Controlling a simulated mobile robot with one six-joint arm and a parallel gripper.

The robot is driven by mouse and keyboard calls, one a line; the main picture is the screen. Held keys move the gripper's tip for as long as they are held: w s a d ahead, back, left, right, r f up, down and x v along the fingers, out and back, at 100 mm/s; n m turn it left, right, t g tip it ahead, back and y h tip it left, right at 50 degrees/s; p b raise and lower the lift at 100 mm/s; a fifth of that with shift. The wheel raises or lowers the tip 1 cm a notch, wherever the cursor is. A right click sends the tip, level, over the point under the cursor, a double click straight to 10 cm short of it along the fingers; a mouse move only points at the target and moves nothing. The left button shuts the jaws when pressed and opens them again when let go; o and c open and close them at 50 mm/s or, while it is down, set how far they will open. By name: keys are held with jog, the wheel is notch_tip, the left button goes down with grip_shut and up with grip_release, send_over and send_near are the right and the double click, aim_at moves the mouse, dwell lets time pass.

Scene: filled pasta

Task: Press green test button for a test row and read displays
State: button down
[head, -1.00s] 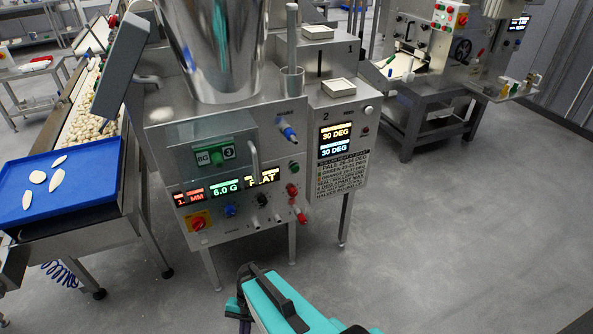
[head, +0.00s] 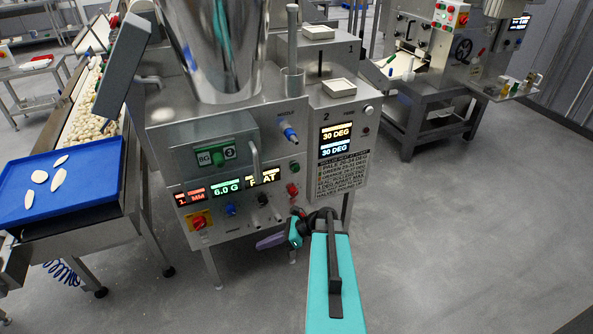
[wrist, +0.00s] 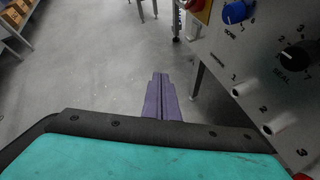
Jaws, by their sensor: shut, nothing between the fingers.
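The steel machine's front panel (head: 215,228) carries three lit displays: a red one (head: 197,194) reading about "1. MM", a green one (head: 227,188) reading "6.0 G", and a pale one (head: 264,177) reading "FLAT", partly hidden by a handle. A small green button (head: 295,168) sits right of them, above a red button (head: 292,190). My gripper (head: 268,242), with purple fingers, is low in front of the panel, below the buttons and apart from them. In the wrist view its fingers (wrist: 160,95) are shut and empty over floor, left of the panel's knobs.
A side box shows two "30 DEG" displays (head: 336,140) above a printed notice (head: 342,172). A handle (head: 255,155) and blue knob (head: 231,209) jut from the panel. A blue tray (head: 70,195) with pale pieces stands at left.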

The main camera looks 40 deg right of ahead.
jog(key=s+d+r+m+t+h, duration=0.1)
jog(key=s+d+r+m+t, duration=0.1)
jog(key=d+r, duration=0.5)
jog(key=s+d+r+m+t+h, duration=0.1)
jog(key=d+r+m+t, duration=0.4)
jog(key=d, duration=0.8)
notch_tip(320, 180, up, 3)
jog(key=s+m, duration=0.1)
jog(key=m, duration=0.1)
jog(key=shift+s+d+m+h, duration=0.2)
jog(key=shift+d+m+h, duration=0.1)
jog(key=shift+d, duration=0.05)
jog(key=shift+w, duration=0.15)
send_near(296, 169)
jog(key=w+a+f, duration=0.1)
jog(key=w+a, duration=0.3)
jog(key=shift+f, duration=0.3)
jog(key=shift+w+a, duration=0.1)
